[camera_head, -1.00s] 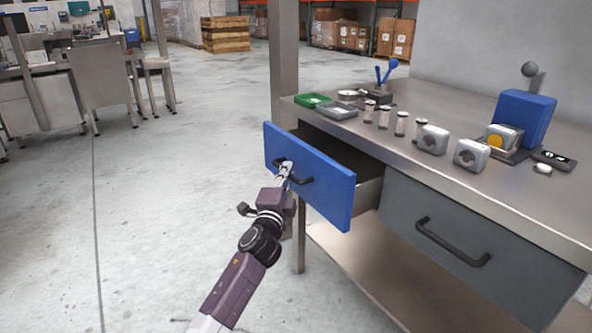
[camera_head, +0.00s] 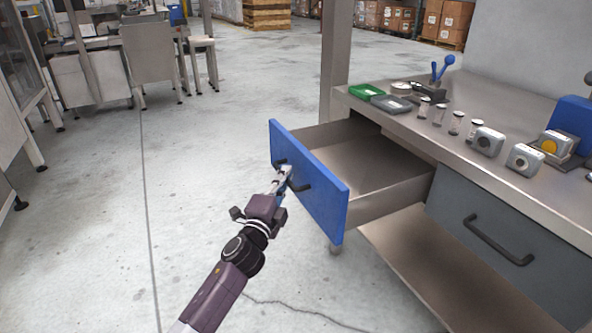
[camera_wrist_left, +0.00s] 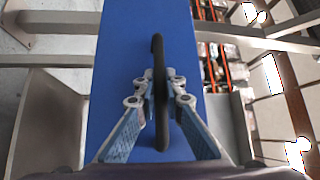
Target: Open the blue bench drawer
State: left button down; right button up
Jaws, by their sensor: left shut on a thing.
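The blue bench drawer (camera_head: 322,200) stands pulled well out of the metal bench, and its empty-looking grey inside shows in the head view. Its black handle (camera_head: 298,183) is on the blue front. My left gripper (camera_head: 285,172) is at the handle, shut on it. In the left wrist view the fingers (camera_wrist_left: 160,84) close around the middle of the black handle (camera_wrist_left: 158,120), in front of the blue drawer front (camera_wrist_left: 120,60). My right gripper is not in view.
A grey drawer (camera_head: 500,245) beside it is shut. The floor (camera_head: 200,140) left of the drawer is clear.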

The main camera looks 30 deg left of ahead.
pick_arm(q)
jog(key=shift+s+a+f, duration=0.1)
jog(key=shift+s+a, duration=0.7)
jog(key=shift+s, duration=0.3)
jog(key=c, duration=2)
grip_release()
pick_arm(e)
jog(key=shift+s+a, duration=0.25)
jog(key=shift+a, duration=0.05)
pick_arm(q)
jog(key=s, duration=0.4)
jog(key=s+d+f, duration=0.1)
jog(key=s, duration=0.6)
jog(key=shift+s+d+f, duration=0.25)
jog(key=shift+s, duration=0.1)
